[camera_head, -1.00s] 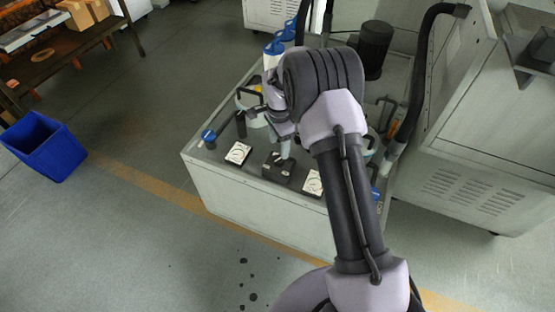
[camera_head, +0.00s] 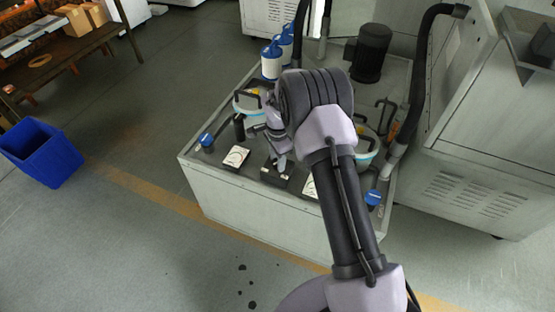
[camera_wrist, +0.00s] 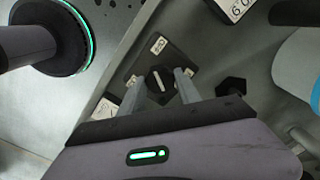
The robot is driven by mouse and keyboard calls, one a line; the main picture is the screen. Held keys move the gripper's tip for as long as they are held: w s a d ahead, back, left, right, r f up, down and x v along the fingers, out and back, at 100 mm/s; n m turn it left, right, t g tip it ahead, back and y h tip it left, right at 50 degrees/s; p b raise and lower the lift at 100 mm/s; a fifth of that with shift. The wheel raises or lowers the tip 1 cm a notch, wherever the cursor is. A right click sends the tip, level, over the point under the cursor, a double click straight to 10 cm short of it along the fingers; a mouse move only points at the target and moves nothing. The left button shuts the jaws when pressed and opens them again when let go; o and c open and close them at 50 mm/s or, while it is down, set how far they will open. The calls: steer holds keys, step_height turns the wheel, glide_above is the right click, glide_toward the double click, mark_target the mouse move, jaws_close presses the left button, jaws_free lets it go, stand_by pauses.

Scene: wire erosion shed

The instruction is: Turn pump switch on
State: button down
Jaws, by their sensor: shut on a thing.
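The pump switch is a dark box (camera_head: 275,173) on the front edge of the grey tank cabinet. In the wrist view the switch box (camera_wrist: 178,62) carries a round black knob (camera_wrist: 161,82) with a white pointer line. Small white labels sit on the box; one (camera_wrist: 158,45) is beyond the knob and another is by the left finger, too small to read surely. My gripper (camera_wrist: 158,77) is shut on the knob, one finger on each side. In the head view my gripper (camera_head: 281,160) reaches down to the box, and my arm hides part of the cabinet top.
White dial plates flank the switch; the left one (camera_head: 236,157) shows clearly. A blue-capped fitting (camera_head: 206,139), bottle-like canisters (camera_head: 271,62), a black motor (camera_head: 371,53) and hoses stand on the cabinet. A blue bin (camera_head: 42,152) is on the floor at left.

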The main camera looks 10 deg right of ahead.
steer(key=shift+n, duration=0.3)
steer(key=n+p, duration=0.1)
steer(key=n, duration=0.4)
steer(key=shift+r, duration=0.1)
steer(key=n+p, duration=0.1)
steer(key=n, duration=0.5)
steer(key=shift+p, duration=0.3)
steer(key=shift+n, duration=0.3)
steer(key=c, duration=0.9)
jaws_free()
steer(key=shift+o, duration=0.2)
step_height(320, 180, up, 17)
steer(key=p, duration=0.6)
steer(key=shift+r, duration=0.15)
